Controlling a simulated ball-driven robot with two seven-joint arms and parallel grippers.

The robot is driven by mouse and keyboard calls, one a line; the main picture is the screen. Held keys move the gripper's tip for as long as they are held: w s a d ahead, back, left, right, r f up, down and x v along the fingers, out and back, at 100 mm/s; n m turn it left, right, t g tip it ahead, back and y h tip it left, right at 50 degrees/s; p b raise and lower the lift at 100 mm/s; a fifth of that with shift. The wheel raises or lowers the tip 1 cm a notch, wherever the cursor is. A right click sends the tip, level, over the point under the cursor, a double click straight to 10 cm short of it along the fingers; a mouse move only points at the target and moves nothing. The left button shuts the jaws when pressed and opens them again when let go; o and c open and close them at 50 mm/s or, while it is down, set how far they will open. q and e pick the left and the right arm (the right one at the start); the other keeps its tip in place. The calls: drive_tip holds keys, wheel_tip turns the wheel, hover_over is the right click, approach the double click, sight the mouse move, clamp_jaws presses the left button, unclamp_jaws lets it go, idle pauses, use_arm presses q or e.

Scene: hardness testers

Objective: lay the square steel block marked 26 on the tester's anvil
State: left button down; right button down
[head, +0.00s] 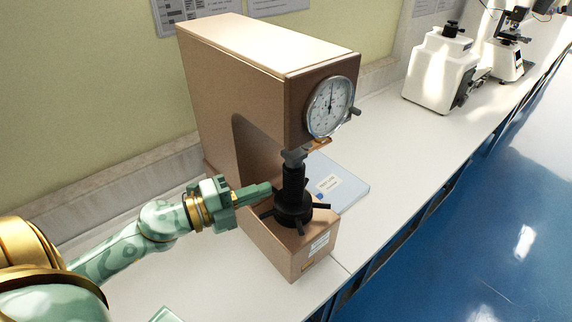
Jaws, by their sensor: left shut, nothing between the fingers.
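The tester (230,85) is a tall brown machine with a round dial (330,106) on its front. Below its head stands a dark screw column with a spoked handwheel (293,208). The anvil (293,156) appears as a grey piece at the column's top, close under the head; details there are too small to tell. My left gripper (264,189) comes in from the left, shut and empty, its fingertips beside the dark column below the anvil. I cannot tell from this view whether they touch it. I cannot make out a block marked 26. My right gripper is not in view.
A pale blue flat item with a white label (330,183) lies on the white bench (385,135) behind the tester's front. White instruments (437,72) stand farther along at the back right. The bench's front edge drops to a blue floor (480,230).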

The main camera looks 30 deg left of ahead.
sight(290, 160)
use_arm(q)
drive_tip(key=w+d+p, duration=0.1)
drive_tip(key=w, duration=0.8)
drive_tip(key=shift+w+d, duration=0.25)
drive_tip(key=shift+d, duration=0.05)
drive_tip(key=shift+w+a, duration=0.7)
drive_tip(key=shift+w, duration=0.1)
drive_tip(key=shift+s, duration=0.1)
